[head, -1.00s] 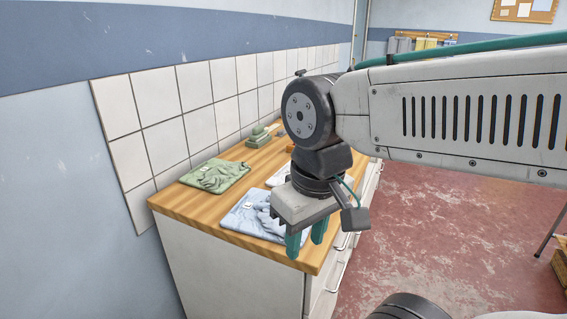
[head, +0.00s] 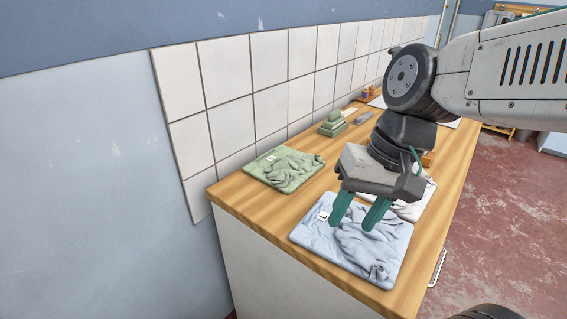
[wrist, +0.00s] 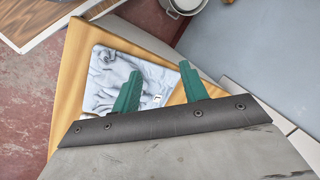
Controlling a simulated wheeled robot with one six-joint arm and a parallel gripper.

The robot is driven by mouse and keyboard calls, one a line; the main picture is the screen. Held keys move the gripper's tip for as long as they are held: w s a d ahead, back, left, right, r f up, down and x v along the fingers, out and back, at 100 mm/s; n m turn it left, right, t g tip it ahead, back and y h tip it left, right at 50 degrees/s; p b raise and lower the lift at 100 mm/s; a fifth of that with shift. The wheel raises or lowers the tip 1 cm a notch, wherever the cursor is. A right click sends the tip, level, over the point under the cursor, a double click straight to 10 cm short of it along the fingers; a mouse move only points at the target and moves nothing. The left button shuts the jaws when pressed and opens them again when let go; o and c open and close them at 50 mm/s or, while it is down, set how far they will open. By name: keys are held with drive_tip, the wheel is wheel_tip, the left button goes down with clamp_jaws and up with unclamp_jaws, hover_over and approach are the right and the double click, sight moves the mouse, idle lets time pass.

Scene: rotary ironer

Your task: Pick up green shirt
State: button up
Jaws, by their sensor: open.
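The green shirt (head: 284,169) lies folded on the wooden counter near the tiled wall, with a small white tag on it. My gripper (head: 358,223) is open and empty, with two teal fingers pointing down. In the head view it appears over the light blue shirt (head: 315,238), to the right of the green shirt and apart from it. The wrist view shows the open fingers (wrist: 158,88) with the light blue shirt (wrist: 105,78) below. The green shirt cannot be made out in the wrist view.
A white garment (head: 413,207) lies behind my gripper, partly hidden by it. A green block-like object (head: 333,123) and small items stand farther back on the wooden counter (head: 235,197). The tiled wall (head: 230,126) borders the counter's left side. Red floor (head: 500,220) is open at right.

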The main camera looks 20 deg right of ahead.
drive_tip(key=w+a+m+t+y, duration=0.1)
drive_tip(key=w+a+m+y, duration=0.45)
drive_tip(key=w, duration=0.45)
drive_tip(key=m+t, duration=0.9)
drive_tip(key=m, duration=1.2)
approach(286, 159)
drive_tip(key=shift+a+r+h, duration=0.15)
drive_tip(key=shift+a+h, duration=0.1)
drive_tip(key=shift+a, duration=0.3)
drive_tip(key=shift+a+r+h, duration=0.15)
drive_tip(key=shift+a+h, duration=0.05)
drive_tip(key=shift+a, duration=0.35)
drive_tip(key=shift+w+f, duration=0.2)
drive_tip(key=shift+w, duration=0.1)
drive_tip(key=shift+t, duration=0.3)
drive_tip(key=x, duration=0.7)
drive_tip(key=shift+w+d+f, duration=0.15)
drive_tip(key=shift+d+f, duration=0.05)
drive_tip(key=shift+f, duration=0.25)
clamp_jaws()
